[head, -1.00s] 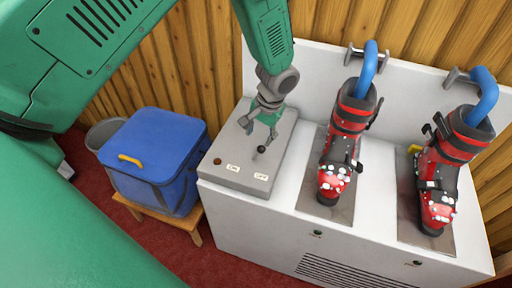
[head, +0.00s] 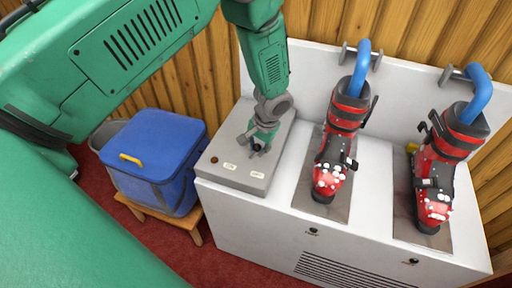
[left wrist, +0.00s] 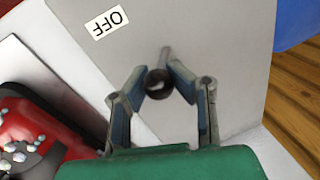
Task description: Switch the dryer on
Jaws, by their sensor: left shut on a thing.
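The dryer is a white cabinet (head: 240,215) with a grey control box (head: 205,178) on its left end. The box carries an ON label (head: 229,166), an OFF label (head: 257,174) and a dark reddish lamp (head: 214,160) that looks unlit. My left gripper (head: 260,146) is down over the box, shut on the lever's black ball knob (left wrist: 159,83), which sits between its fingertips in the left wrist view. The OFF label also shows there (left wrist: 107,22). The fingers partly hide the lever in the head view. My right gripper is not in view.
Two red ski boots, one in the middle (head: 342,140) and one at the right (head: 440,165), stand on the dryer by blue tubes (head: 360,68). A blue cooler (head: 155,160) sits on a wooden stool left of the dryer. A wooden wall is behind.

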